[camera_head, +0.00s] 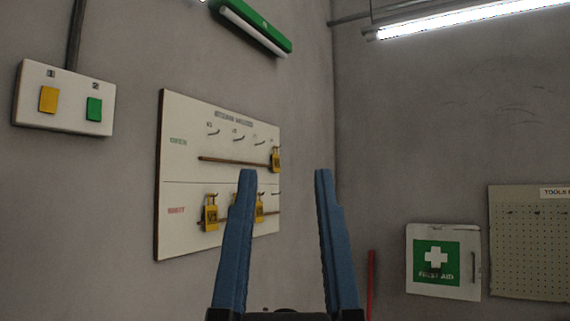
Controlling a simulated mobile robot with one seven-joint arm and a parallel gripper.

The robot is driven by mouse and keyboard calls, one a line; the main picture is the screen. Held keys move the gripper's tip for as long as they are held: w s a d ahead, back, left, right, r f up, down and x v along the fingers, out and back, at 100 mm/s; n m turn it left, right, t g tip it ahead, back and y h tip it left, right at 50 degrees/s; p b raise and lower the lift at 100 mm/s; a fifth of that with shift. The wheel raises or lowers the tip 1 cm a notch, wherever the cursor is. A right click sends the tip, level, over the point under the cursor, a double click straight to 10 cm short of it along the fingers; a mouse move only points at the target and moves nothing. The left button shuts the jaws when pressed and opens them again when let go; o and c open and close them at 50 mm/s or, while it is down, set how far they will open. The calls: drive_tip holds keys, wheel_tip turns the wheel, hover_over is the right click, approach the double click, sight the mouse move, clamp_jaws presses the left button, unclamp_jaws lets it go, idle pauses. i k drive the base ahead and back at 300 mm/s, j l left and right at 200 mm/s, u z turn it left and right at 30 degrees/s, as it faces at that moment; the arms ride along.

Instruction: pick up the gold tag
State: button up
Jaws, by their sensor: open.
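A white board (180,130) hangs on the left wall with hooks, rods and gold tags. One gold tag (276,159) hangs alone at the right end of the upper row. A second gold tag (211,213) hangs at the left of the lower row. A third gold tag (260,207) shows in the lower row, partly hidden behind my left finger. My gripper (285,172) is open, with two blue fingers pointing up and nothing between them. It is in front of the board's right edge in the picture. I cannot tell its distance from the tags.
A white switch box (65,97) with a yellow and a green button is on the left wall. A first aid box (443,262) and a pegboard (530,245) are on the right wall. A red upright bar (371,285) stands near the corner.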

sight(276, 162)
drive_tip(key=i+l, duration=0.7)
drive_tip(key=i, duration=0.2)
drive_tip(key=i+l, duration=0.7)
drive_tip(key=i, duration=0.2)
drive_tip(key=i+l, duration=0.7)
drive_tip(key=i, duration=0.2)
drive_tip(key=i+l+u, duration=0.1)
drive_tip(key=u, duration=0.35)
drive_tip(key=i+l+u, duration=0.15)
drive_tip(key=u, duration=0.25)
drive_tip(key=l+u, duration=0.2)
drive_tip(key=u, duration=0.25)
drive_tip(key=i+l, duration=0.05)
